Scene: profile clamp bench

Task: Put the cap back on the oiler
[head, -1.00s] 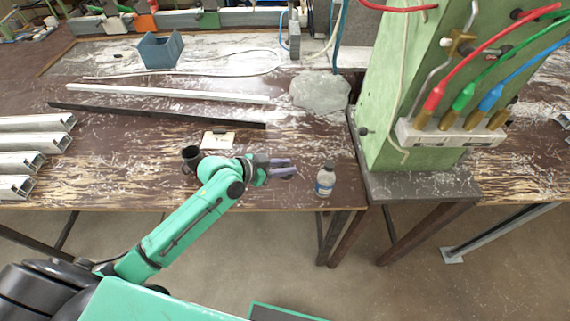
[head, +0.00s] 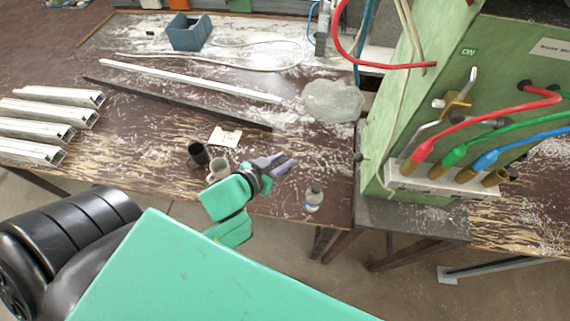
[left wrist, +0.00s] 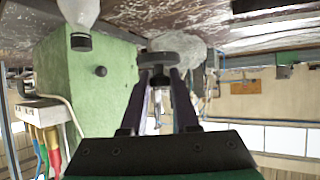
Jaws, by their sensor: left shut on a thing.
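The held piece is hard to make out in the head view. My right gripper is not in view.
A black mug (head: 197,155) and a pale mug (head: 218,170) stand left of my left gripper, near a card (head: 225,135). A green machine (head: 400,120) with hoses rises to the right of the bottle. Metal profiles (head: 50,115) lie at left.

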